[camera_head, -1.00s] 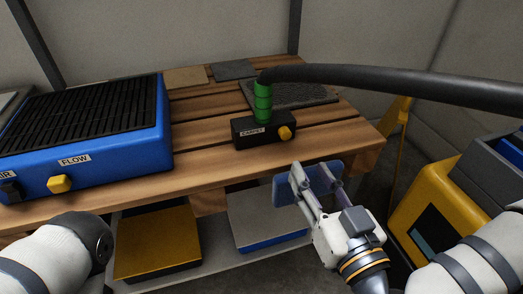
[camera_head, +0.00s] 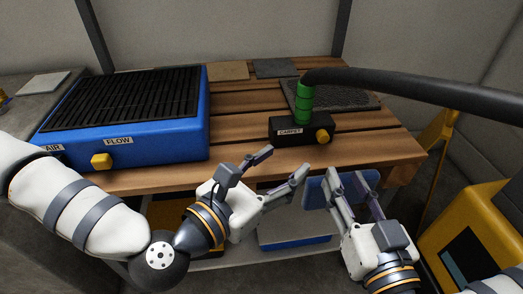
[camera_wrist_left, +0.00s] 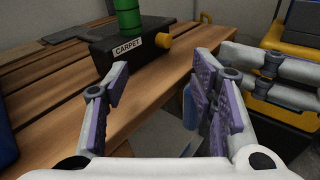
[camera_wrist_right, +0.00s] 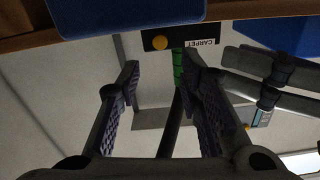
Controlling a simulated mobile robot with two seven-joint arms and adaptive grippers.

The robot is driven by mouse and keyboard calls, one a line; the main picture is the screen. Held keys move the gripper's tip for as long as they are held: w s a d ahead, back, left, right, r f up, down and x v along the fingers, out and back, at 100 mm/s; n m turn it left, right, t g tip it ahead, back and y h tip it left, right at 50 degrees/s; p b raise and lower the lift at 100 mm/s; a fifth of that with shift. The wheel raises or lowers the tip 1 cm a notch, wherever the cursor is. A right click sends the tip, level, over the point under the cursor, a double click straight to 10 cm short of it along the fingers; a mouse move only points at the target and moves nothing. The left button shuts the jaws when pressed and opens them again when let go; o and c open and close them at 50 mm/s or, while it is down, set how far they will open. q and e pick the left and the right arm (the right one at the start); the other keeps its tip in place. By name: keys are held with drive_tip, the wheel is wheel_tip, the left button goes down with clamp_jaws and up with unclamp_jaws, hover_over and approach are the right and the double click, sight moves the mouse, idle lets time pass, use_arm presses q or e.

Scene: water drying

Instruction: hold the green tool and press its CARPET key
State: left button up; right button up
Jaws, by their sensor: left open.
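The green tool (camera_head: 304,104) has a ribbed green grip, standing upright on or behind a black box (camera_head: 290,131) labelled CARPET, on the wooden bench. A yellow knob (camera_head: 322,136) sits at the box's right end. My left gripper (camera_head: 282,168) is open and empty in front of the bench edge, below the box. In the left wrist view the box (camera_wrist_left: 125,45) is ahead, beyond the fingers. My right gripper (camera_head: 346,180) is open, with its fingers apart in front of a blue panel (camera_head: 318,190). In the right wrist view the green grip (camera_wrist_right: 178,65) appears upside down, partly behind a finger.
A thick black hose (camera_head: 420,86) runs right from the grip. A blue unit (camera_head: 170,140) with a black grille and FLOW label stands on the bench's left. Dark and tan mats (camera_head: 335,96) lie at the back. A yellow machine (camera_head: 470,235) stands at right. My two grippers are close together.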

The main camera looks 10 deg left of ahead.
sight(300, 112)
use_arm(q)
drive_tip(key=w+r, duration=0.1)
drive_tip(key=w+a+r+n+t, duration=0.1)
drive_tip(key=w+a+r+n, duration=0.1)
drive_tip(key=shift+w+r+t+y, duration=0.1)
drive_tip(key=shift+r+t+y, duration=0.2)
drive_tip(key=shift+r+y, duration=0.1)
drive_tip(key=x, duration=1.1)
drive_tip(key=shift+w+d+f, duration=0.1)
drive_tip(key=shift+d+f, duration=0.05)
clamp_jaws()
use_arm(e)
clamp_jaws()
